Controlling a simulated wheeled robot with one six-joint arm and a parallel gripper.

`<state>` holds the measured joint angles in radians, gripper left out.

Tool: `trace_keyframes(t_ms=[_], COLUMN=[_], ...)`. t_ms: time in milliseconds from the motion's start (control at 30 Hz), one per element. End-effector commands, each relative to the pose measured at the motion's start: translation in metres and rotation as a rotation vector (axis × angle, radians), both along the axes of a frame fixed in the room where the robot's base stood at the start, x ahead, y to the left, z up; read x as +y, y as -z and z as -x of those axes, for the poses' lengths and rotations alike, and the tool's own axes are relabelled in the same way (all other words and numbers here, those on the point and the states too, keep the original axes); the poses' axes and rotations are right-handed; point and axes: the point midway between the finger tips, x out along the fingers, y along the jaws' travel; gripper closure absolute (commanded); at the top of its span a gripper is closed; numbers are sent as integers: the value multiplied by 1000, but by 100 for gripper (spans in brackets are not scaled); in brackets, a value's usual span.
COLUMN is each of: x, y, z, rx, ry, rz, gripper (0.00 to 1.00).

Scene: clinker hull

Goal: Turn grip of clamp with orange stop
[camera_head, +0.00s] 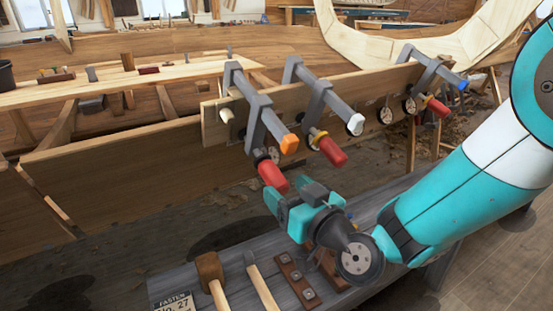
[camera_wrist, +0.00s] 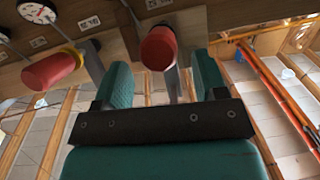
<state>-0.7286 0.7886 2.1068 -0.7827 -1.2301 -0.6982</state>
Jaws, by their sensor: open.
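The clamp with the orange stop (camera_head: 289,144) is the leftmost of three grey clamps on the wooden plank. Its red grip (camera_head: 272,176) hangs below the plank, pointing down and right. My gripper (camera_head: 292,193) is just below and right of this grip, fingers open, pointing up towards it. In the wrist view, a red grip (camera_wrist: 158,48) shows end-on between and ahead of my two teal fingers (camera_wrist: 160,75). Nothing is held between the fingers. I cannot tell whether the fingertips reach past the grip's end.
The middle clamp has a white stop (camera_head: 355,124) and a red grip (camera_head: 332,151) with a yellow collar; this grip (camera_wrist: 48,72) is left in the wrist view. The right clamp has a blue stop (camera_head: 462,85).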

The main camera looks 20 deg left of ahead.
Motion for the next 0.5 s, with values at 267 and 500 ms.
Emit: trace_keyframes(t_ms=[267, 500], x=[29, 36], y=[-4, 0], z=[-18, -25], rx=[0, 1], ry=[-3, -1], rz=[1, -1], gripper=[35, 35])
